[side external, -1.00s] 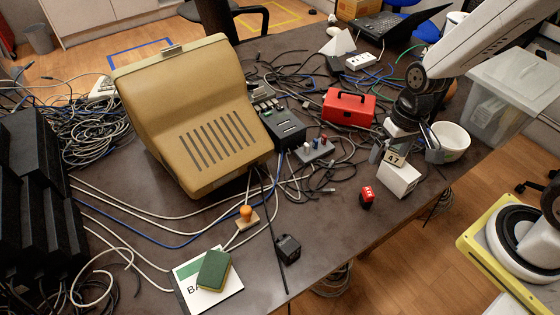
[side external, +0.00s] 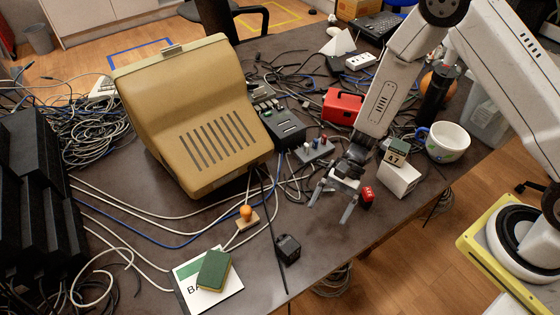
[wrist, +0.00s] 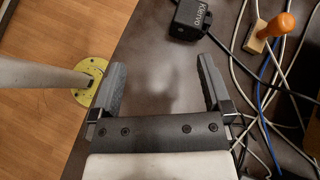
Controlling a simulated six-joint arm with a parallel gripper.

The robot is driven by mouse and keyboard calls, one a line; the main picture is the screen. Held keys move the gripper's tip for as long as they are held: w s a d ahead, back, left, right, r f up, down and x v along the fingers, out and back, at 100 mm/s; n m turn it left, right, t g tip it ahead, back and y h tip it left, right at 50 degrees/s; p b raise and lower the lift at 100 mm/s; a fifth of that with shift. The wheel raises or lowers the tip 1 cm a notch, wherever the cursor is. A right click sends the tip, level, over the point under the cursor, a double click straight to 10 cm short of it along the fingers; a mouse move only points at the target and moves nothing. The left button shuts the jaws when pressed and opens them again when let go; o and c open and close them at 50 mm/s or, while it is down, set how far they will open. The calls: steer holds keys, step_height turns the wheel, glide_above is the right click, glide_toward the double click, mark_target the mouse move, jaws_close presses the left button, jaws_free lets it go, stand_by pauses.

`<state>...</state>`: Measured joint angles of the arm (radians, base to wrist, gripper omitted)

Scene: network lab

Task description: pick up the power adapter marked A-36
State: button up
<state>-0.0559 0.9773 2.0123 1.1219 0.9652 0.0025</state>
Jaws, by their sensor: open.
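A black block-shaped power adapter (side external: 288,249) sits on the dark table near its front edge, beside a black cable. In the wrist view the adapter (wrist: 191,18) is at the top edge, partly cut off, with pale lettering on one face. I cannot make out an A-36 mark. My gripper (side external: 330,208) is open and empty, pointing down above the table, to the right of and behind the adapter in the side view. Its fingers (wrist: 163,68) also show in the wrist view, with only bare table between them and the adapter beyond their tips.
An orange-knobbed stamp (side external: 246,213) stands left of the adapter among cables. A green-yellow sponge (side external: 214,270) lies on a white card. A white box (side external: 400,180) bears a block marked 47 (side external: 395,157).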

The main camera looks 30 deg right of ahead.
mark_target(287, 248)
steer(key=a+f+m+y, duration=0.1)
steer(key=f, duration=0.1)
steer(key=w+a+f+m+t+y, duration=0.1)
steer(key=f+m, duration=0.1)
steer(key=a+f+m+t+y, duration=0.1)
steer(key=a+f+m, duration=0.1)
steer(key=shift+w+f+y, duration=0.35)
steer(key=shift+f+y, duration=0.05)
steer(key=shift+a, duration=0.1)
steer(key=shift+x, duration=1.2)
steer(key=shift+x, duration=2.65)
steer(key=shift+r, duration=0.1)
steer(key=c, duration=1.2)
